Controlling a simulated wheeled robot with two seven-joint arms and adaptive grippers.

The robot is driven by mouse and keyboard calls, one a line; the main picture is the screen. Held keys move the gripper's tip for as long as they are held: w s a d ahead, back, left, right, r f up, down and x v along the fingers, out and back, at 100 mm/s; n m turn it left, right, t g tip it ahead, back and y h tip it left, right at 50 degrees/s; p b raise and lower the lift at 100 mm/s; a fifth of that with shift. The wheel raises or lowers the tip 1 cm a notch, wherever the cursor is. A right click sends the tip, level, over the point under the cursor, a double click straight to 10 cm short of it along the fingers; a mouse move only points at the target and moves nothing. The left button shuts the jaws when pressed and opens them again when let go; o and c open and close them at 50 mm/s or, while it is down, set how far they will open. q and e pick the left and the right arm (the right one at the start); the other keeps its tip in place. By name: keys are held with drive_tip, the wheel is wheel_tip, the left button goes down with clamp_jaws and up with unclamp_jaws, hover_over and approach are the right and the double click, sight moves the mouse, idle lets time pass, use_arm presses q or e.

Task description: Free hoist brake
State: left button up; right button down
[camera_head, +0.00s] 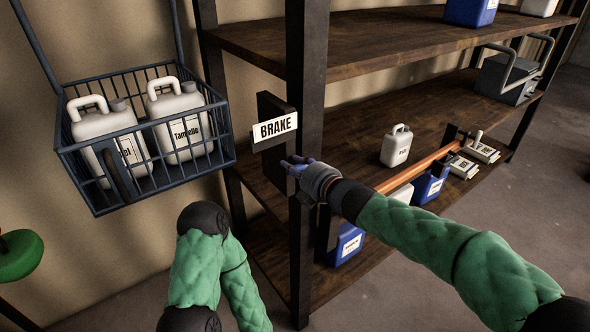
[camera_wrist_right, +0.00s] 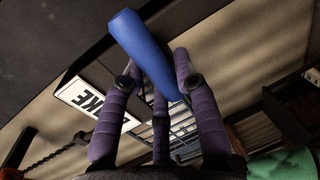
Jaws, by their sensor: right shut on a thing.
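A white sign reading BRAKE (camera_head: 275,127) is on a dark plate at the shelf's front post. My right gripper (camera_head: 297,165) is just below the sign, its arm coming in from the right. In the right wrist view its purple fingers are closed around a blue bar-like handle (camera_wrist_right: 143,50), and the sign (camera_wrist_right: 88,105) shows beside it. In the head view the hand mostly hides the handle. A dark wire hoist basket (camera_head: 120,172) hangs at the left with two white jugs (camera_head: 180,115) in it. My left arm shows at the bottom, but its gripper is not visible.
A dark wooden shelf rack (camera_head: 350,105) fills the right side. It holds a white jug (camera_head: 396,147), blue containers (camera_head: 430,185), and a grey handled box (camera_head: 505,80). A green round thing (camera_head: 20,252) is at the far left. Bare floor lies at the lower right.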

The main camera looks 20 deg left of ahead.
drive_tip(key=shift+f, duration=0.2)
drive_tip(key=c, duration=0.9)
unclamp_jaws()
drive_tip(key=shift+r, duration=0.1)
drive_tip(key=shift+d, duration=0.1)
drive_tip(key=shift+s+d+r, duration=0.15)
drive_tip(key=v, duration=1.1)
drive_tip(key=shift+s+d, duration=0.15)
